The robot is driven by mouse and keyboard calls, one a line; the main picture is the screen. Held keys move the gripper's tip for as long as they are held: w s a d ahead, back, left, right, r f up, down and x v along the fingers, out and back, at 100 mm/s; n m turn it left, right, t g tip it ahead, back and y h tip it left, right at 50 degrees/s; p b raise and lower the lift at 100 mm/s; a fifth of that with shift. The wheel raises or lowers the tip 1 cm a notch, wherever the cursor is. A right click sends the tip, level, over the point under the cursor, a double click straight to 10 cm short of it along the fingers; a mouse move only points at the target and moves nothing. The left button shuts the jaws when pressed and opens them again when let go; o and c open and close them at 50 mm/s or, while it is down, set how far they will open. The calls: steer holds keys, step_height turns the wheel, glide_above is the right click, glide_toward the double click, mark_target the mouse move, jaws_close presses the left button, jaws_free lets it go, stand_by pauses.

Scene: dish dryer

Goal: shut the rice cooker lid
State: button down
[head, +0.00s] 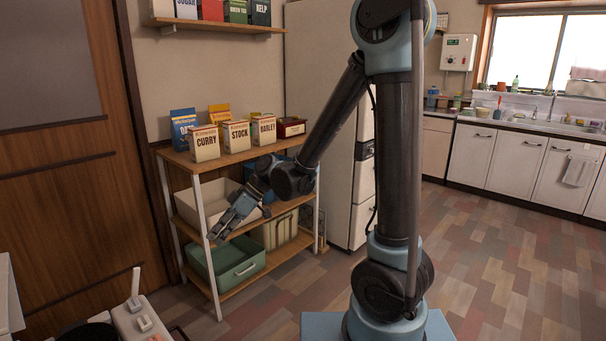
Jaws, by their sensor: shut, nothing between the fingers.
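My gripper (222,230) is shut and empty. It points down and left in front of the shelf unit, well above and to the right of the appliance at the lower left. That appliance (140,319) is cut off by the bottom edge. It has a pale body with raised buttons and an upright handle-like piece, and a dark round part (87,332) lies beside it. It may be the rice cooker, but I cannot tell for certain. A pale panel (8,297) stands at the left edge; whether it is the lid is unclear.
A shelf unit (245,155) holds labelled boxes on top, with a white bin and a green crate (238,263) below. A fridge (338,200) stands behind my arm. A sink counter (540,124) runs along the back right. The tiled floor at right is clear.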

steer(key=w+d+r+m+t+h, duration=0.15)
steer(key=d+m, duration=0.35)
steer(key=d, duration=0.7)
steer(key=w+d+r+m+t+h, duration=0.1)
steer(key=w+d+m+t+h, duration=0.2)
steer(key=d, duration=0.8)
steer(key=s+d+f+m+t+h, duration=0.1)
steer(key=s+d+m, duration=0.3)
steer(key=d, duration=0.6)
steer(key=s+d+f+m+t+h, duration=0.1)
steer(key=s+d+m, duration=0.4)
steer(key=d, duration=0.5)
steer(key=shift+d+f+m+h, duration=0.2)
steer(key=shift+f+m+h, duration=0.6)
steer(key=shift+m, duration=0.2)
steer(key=c, duration=1.7)
jaws_free()
steer(key=shift+s+d+f, duration=0.1)
steer(key=shift+s+d, duration=0.05)
steer(key=shift+d, duration=0.1)
